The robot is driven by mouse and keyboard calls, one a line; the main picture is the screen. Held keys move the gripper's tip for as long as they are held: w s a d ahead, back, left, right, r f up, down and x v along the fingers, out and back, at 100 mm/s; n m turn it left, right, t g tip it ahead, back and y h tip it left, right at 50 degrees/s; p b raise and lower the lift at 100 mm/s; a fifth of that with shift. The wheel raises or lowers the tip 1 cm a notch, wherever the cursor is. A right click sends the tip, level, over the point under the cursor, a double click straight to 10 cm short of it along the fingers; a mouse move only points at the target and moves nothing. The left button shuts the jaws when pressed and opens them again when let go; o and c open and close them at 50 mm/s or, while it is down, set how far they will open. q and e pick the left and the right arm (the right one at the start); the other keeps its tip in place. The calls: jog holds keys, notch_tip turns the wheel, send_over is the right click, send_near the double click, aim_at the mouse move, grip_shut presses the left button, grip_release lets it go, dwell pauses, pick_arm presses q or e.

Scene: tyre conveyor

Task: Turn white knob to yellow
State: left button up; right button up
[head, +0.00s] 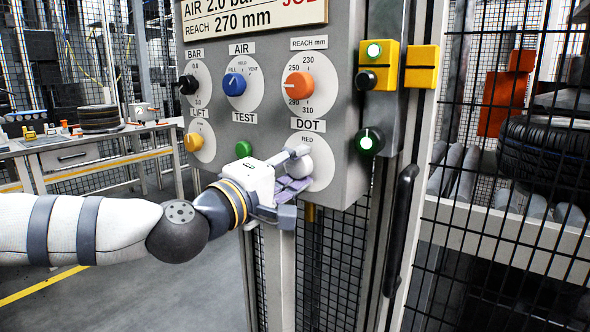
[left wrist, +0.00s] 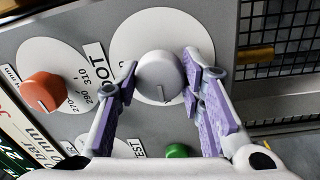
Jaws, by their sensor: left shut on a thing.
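The white knob (head: 299,163) sits on a round white dial under the DOT label, at the lower right of the grey control panel. The word RED (head: 307,140) shows at the top of this dial; its other markings are hidden or unreadable. My left gripper (head: 290,170) is shut on the white knob, coming in from the left and below. In the left wrist view the knob (left wrist: 159,76) lies between the two purple-padded fingers. My right gripper is not in view.
An orange knob (head: 299,86) is above, a blue knob (head: 234,84) at upper left, a green button (head: 243,149) close left. Right of the panel are a green-lit switch (head: 369,141), a black handle (head: 400,229) and mesh fencing with a tyre (head: 546,152) behind.

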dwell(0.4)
pick_arm(q)
jog(key=o, duration=1.1)
jog(key=shift+o, duration=0.2)
jog(key=v, duration=1.2)
